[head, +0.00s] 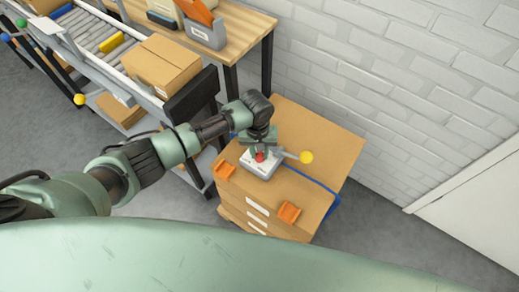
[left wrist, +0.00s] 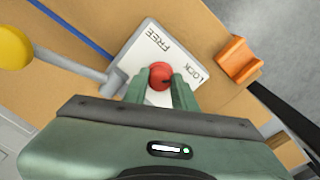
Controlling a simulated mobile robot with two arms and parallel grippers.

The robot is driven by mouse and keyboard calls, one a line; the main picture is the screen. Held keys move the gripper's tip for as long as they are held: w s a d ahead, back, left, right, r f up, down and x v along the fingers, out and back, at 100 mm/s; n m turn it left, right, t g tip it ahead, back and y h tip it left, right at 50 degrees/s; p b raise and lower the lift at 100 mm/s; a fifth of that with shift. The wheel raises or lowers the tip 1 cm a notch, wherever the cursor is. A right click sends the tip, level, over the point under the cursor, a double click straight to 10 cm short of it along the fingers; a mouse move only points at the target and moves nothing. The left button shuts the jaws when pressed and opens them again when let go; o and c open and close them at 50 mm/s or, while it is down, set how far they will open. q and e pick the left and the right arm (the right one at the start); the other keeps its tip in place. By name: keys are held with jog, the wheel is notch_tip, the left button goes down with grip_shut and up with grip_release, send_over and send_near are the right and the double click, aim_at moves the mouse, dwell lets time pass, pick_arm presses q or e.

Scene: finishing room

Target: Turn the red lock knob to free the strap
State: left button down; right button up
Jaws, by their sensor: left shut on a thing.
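My left gripper (left wrist: 161,88) is shut on the knob, one finger on each side. In the head view the same gripper (head: 260,148) comes down on it from above. The blue strap (head: 312,178) runs across the cabinet top and over its right edge. My right gripper is not in view.
A grey lever with a yellow ball (head: 306,157) sticks out beside the plate. Two orange brackets (head: 289,212) (head: 225,170) sit near the cabinet's front edge. A roller conveyor with a cardboard box (head: 161,66) stands at left. A white brick wall is behind.

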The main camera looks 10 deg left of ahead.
pick_arm(q)
jog(key=n+p, duration=0.1)
jog(key=p, duration=0.1)
jog(key=n+p, duration=0.4)
jog(key=shift+s+d+r, duration=0.1)
jog(key=shift+s+r, duration=0.05)
jog(key=shift+r, duration=0.1)
jog(key=n+p, duration=0.2)
jog(key=n, duration=0.1)
jog(key=shift+f, duration=0.1)
jog(key=n+p, duration=0.2)
jog(key=n, duration=0.2)
jog(key=shift+f, duration=0.1)
jog(key=n+p, duration=0.1)
jog(key=n, duration=0.4)
jog(key=c, duration=1.1)
grip_release()
